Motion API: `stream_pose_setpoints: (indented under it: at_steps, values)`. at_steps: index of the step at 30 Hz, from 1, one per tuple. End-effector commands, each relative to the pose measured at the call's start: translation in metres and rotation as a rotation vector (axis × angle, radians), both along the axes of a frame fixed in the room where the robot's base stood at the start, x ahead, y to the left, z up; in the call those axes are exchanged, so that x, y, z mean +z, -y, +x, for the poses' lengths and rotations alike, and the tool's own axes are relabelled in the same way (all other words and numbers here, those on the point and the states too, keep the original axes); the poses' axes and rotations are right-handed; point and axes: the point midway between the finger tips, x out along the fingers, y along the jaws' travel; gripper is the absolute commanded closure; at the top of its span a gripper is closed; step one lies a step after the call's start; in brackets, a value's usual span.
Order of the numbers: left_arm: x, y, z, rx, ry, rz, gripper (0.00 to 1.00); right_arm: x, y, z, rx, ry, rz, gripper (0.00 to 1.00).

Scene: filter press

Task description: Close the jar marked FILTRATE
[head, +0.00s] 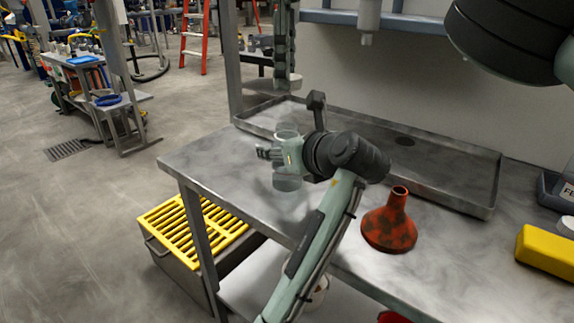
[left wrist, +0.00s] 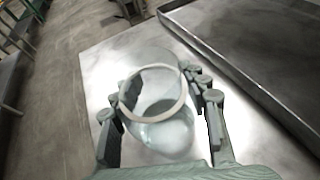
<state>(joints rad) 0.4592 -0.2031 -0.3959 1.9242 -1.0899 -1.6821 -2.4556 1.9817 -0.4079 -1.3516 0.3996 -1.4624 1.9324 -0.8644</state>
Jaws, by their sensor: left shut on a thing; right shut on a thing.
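A clear, open-topped jar (head: 288,183) with pale liquid stands near the left end of the metal bench. My left gripper (head: 279,155) is shut around its sides. The left wrist view shows the jar's open rim (left wrist: 152,93) between the fingers (left wrist: 160,115). No label is readable. The right gripper does not show in the left wrist view.
A shallow metal tray (head: 470,198) lies along the back of the bench. A red, dark-stained funnel-shaped vessel (head: 389,222) stands right of my left arm. A yellow block (head: 547,249) lies at the right. A yellow-grated box (head: 190,226) stands below the bench's left end.

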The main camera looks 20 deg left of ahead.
Motion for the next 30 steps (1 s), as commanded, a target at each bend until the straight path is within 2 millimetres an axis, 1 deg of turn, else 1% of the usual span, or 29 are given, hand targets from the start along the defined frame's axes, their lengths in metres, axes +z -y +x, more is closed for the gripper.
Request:
stream_pose_setpoints:
  at_steps: [1, 4, 6, 23, 26, 30]
  values:
    - [0.0, 0.0, 0.0, 0.0, 0.0, 0.0, 0.81, 0.0, 0.0, 0.0, 0.0, 0.0, 0.0, 0.73]
    - [0.0, 0.0, 0.0, 0.0, 0.0, 0.0, 0.94, 0.0, 0.0, 0.0, 0.0, 0.0, 0.0, 0.73]
    - [0.0, 0.0, 0.0, 0.0, 0.0, 0.0, 1.0, 0.0, 0.0, 0.0, 0.0, 0.0, 0.0, 0.73]
    - [0.0, 0.0, 0.0, 0.0, 0.0, 0.0, 1.0, -0.001, 0.0, 0.0, 0.0, 0.0, 0.0, 0.73]
    - [0.0, 0.0, 0.0, 0.0, 0.0, 0.0, 1.0, -0.01, 0.0, 0.0, 0.002, -0.002, -0.001, 0.73]
    - [0.0, 0.0, 0.0, 0.0, 0.0, 0.0, 1.0, -0.032, 0.0, 0.0, 0.002, -0.002, -0.001, 0.73]
